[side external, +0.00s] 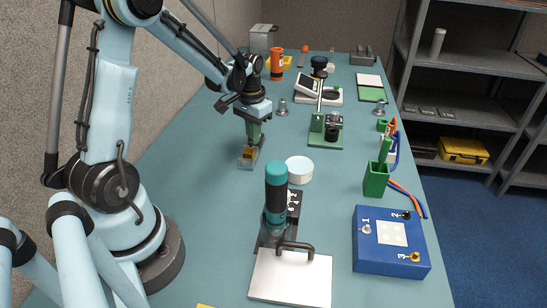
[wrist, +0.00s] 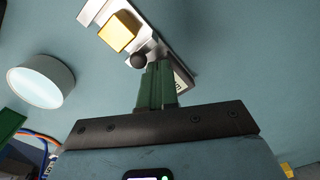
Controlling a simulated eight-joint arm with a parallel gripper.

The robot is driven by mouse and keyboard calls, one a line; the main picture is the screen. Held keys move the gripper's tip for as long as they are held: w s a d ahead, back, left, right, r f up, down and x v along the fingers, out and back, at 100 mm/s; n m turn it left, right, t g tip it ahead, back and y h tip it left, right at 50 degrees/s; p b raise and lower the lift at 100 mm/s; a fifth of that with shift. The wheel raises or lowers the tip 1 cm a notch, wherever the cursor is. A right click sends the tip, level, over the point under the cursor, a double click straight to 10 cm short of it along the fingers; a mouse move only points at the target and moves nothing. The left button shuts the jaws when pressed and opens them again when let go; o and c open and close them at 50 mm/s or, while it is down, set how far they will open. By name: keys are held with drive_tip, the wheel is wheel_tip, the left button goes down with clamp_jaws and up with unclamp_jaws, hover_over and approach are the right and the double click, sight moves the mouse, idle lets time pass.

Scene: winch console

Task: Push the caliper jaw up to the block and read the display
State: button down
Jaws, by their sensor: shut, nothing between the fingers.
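The caliper (side external: 246,165) lies on the bench under my gripper (side external: 253,143). In the wrist view the silver caliper (wrist: 97,12) runs diagonally, with a yellow block (wrist: 119,31) at its upper-left part. A round black knob (wrist: 138,61) on the caliper sits just below the block. The green fingers of my gripper (wrist: 157,68) are shut and empty, with their tips right beside the knob; I cannot tell whether they touch it. Part of the caliper's body shows right of the fingers. The display is mostly hidden and I cannot read it.
A white round lid-like disc (side external: 299,169) stands right of the caliper, with a teal-handled tool (side external: 276,190) nearer. A blue box (side external: 390,243) and green holder (side external: 376,180) stand along the right. The bench left of the caliper is clear.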

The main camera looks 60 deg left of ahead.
drive_tip(key=shift+r, duration=0.2)
drive_tip(key=shift+s+d, duration=0.9)
idle(1.4)
drive_tip(key=shift+w+a, duration=0.35)
wheel_tip(320, 180, up, 7)
idle(1.0)
